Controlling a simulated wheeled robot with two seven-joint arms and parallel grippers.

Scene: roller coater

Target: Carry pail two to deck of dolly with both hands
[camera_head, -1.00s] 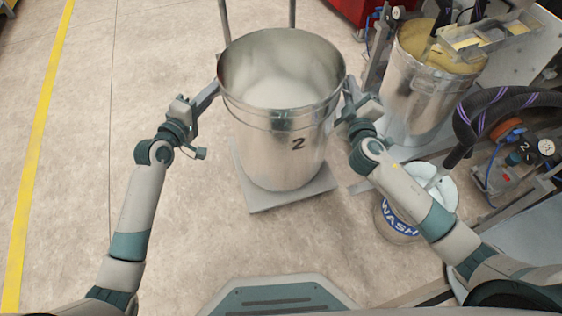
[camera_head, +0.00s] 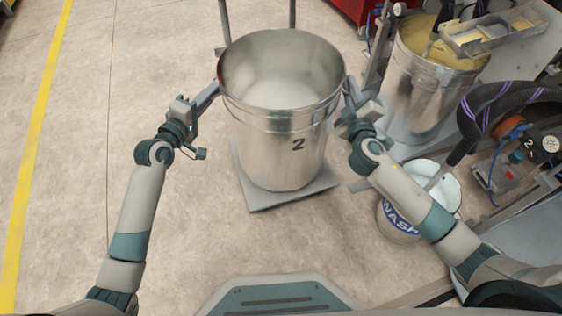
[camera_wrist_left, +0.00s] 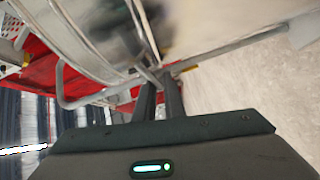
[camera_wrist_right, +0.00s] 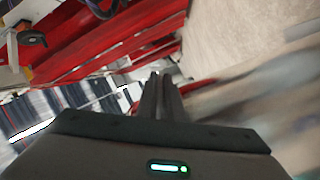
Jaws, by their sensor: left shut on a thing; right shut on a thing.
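My left gripper (camera_head: 213,91) is shut on the pail's left side near the rim. My right gripper (camera_head: 349,92) is shut on its right side near the rim. The closed fingers also show in the left wrist view (camera_wrist_left: 160,88) and the right wrist view (camera_wrist_right: 160,92); the exact grips are hard to make out there. The dolly's grey deck (camera_head: 262,199) shows beneath the pail. Whether the pail's base touches the deck I cannot tell.
A white WASH bucket (camera_head: 402,224) stands right of the deck, beneath my right forearm. Another metal pail (camera_head: 415,90) with yellowish contents and a dark hose (camera_head: 500,100) are at the right. Two upright posts (camera_head: 225,20) rise behind pail two. Open floor (camera_head: 95,130) lies to the left.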

